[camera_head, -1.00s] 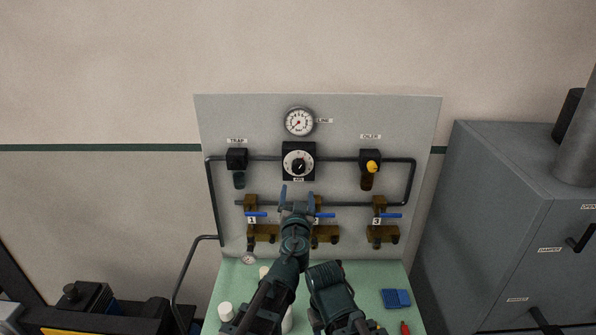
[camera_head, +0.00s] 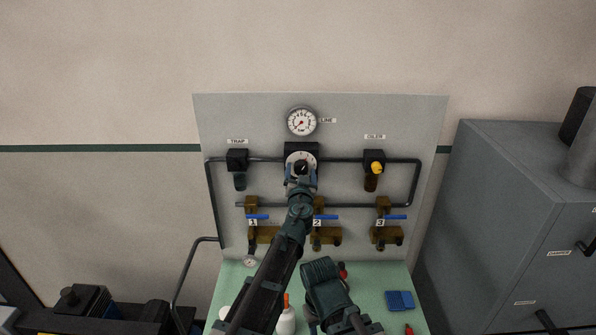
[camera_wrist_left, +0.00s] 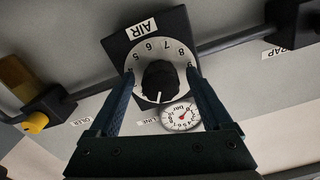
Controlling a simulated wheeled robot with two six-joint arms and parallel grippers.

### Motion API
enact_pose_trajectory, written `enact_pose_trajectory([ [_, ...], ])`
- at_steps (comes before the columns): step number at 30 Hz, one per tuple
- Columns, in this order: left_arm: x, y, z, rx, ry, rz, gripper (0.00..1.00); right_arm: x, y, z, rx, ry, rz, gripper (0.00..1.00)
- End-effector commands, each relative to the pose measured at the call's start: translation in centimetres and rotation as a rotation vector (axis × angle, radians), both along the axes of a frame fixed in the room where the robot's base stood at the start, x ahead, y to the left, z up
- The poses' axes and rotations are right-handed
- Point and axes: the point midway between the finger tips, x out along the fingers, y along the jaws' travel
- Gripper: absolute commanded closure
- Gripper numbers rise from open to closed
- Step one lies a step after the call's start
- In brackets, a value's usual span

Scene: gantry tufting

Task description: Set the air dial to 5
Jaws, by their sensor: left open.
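The air dial (camera_head: 292,157) is a round white numbered face on a black square block at the panel's middle. It also shows in the left wrist view (camera_wrist_left: 178,50), upside down, with its AIR label above it. Its black knob (camera_wrist_left: 160,80) has a white pointer mark aimed down in that view, away from the label. The digits 4 to 9 are readable there; fingers and knob hide others. My left gripper (camera_head: 301,172) is open in front of the dial. Its fingers (camera_wrist_left: 161,84) stand on either side of the knob; contact cannot be told.
A LINE gauge (camera_head: 302,121) sits above the dial. The TRAP unit (camera_head: 237,160) is left and the OILER with a yellow knob (camera_head: 376,168) is right. Blue-handled valves (camera_head: 395,217) line the panel below. A green bench (camera_head: 375,280) carries bottles and a blue block (camera_head: 399,300).

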Motion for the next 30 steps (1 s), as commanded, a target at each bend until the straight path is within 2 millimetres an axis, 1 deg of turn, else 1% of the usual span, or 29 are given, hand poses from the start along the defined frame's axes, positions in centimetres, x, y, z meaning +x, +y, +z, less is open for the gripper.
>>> enact_pose_trajectory([
  [1,0.29,-0.06,0.00,0.000,0.000,0.000,0.17,-0.01,0.00,0.00,0.000,0.000,0.000,0.50],
  [8,0.27,-0.04,0.00,0.000,0.000,0.000,0.17,-0.01,0.00,0.00,0.000,0.000,0.000,0.50],
  [9,0.27,-0.03,0.00,0.000,0.000,0.000,0.21,-0.01,0.00,0.00,0.000,0.000,0.000,0.50],
  [11,0.26,-0.03,0.00,0.000,0.000,0.000,0.31,-0.01,0.00,0.00,0.000,0.000,0.000,0.50],
  [12,0.26,-0.03,0.00,0.000,0.000,0.000,0.39,-0.01,0.00,0.00,0.000,0.000,0.000,0.50],
  [14,0.26,-0.03,0.00,0.000,0.000,0.000,0.49,-0.01,0.00,0.00,0.000,0.000,0.000,0.50],
  [15,0.26,-0.03,0.00,0.000,0.000,0.000,0.57,-0.01,0.00,0.00,0.000,0.000,0.000,0.50],
  [17,0.26,-0.03,0.00,0.000,0.000,0.000,0.67,-0.01,0.00,0.00,0.000,0.000,0.000,0.50],
  [18,0.26,-0.03,0.00,0.000,0.000,0.000,0.75,-0.01,0.00,0.00,0.000,0.000,0.000,0.50],
  [22,0.26,-0.03,0.00,0.000,0.000,0.000,0.98,-0.01,0.00,0.00,0.000,0.000,0.000,0.50],
  [23,0.26,-0.03,0.00,0.000,0.000,0.000,1.00,-0.01,0.00,0.00,0.000,0.000,0.000,0.50],
  [30,0.26,-0.02,0.00,0.028,0.000,0.000,1.00,-0.01,0.00,0.01,0.000,0.000,0.000,0.50],
])
